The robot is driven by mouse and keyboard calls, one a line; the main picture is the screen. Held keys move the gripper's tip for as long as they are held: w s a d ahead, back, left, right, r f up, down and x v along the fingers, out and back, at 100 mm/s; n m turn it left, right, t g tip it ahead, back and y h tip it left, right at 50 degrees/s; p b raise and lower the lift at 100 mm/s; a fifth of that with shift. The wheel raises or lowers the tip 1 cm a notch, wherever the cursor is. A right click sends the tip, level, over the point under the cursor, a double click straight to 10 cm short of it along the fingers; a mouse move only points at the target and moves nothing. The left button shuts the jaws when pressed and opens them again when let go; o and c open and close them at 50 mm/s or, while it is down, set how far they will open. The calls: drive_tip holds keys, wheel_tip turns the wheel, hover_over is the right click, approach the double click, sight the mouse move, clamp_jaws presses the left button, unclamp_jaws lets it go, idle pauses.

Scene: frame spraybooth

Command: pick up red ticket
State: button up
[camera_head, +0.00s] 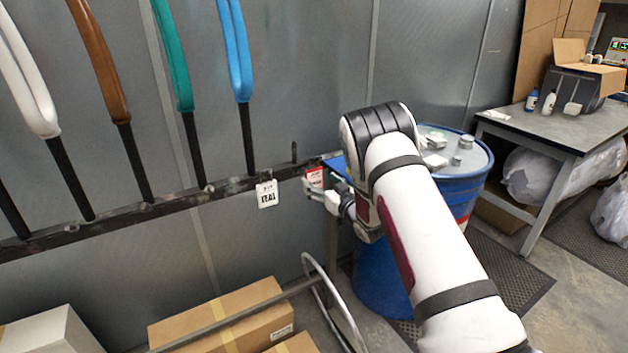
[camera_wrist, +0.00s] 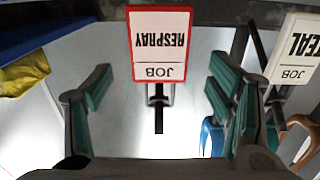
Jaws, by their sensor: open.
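The red ticket (camera_wrist: 158,45) is a white card with a red border reading "JOB RESPRAY", upside down in the wrist view. It hangs at the rail, centred between my open fingers and beyond their tips. In the head view the red ticket (camera_head: 314,178) shows beside my gripper (camera_head: 328,192), partly hidden by it. My gripper also shows in the wrist view (camera_wrist: 158,95), with its green-padded fingers wide apart and nothing between them. I cannot tell how far the ticket is from the fingertips.
A white ticket (camera_head: 267,193) reading "TEAL" hangs close on the left; it also shows in the wrist view (camera_wrist: 295,48). The dark rail (camera_head: 165,207) holds several coloured frames. A blue drum (camera_head: 380,275) stands below my arm, and cardboard boxes (camera_head: 225,320) lie below the rail.

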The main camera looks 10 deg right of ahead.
sight(315, 173)
drive_tip(key=x, duration=0.4)
drive_tip(key=shift+w+r, duration=0.15)
drive_tip(key=shift+w, duration=0.05)
drive_tip(key=c, duration=1.2)
drive_tip(key=shift+o, duration=0.2)
drive_tip(key=shift+s+d+r, duration=0.1)
drive_tip(key=shift+s+r, duration=0.25)
drive_tip(key=shift+r, duration=0.05)
drive_tip(key=s+d+r, duration=0.2)
drive_tip(key=s+r, duration=0.1)
drive_tip(key=s, duration=0.3)
drive_tip(key=s+d+r+p, duration=0.1)
drive_tip(key=s+d+r, duration=0.1)
drive_tip(key=s+r, duration=0.2)
drive_tip(key=s, duration=0.2)
drive_tip(key=shift+s, duration=0.35)
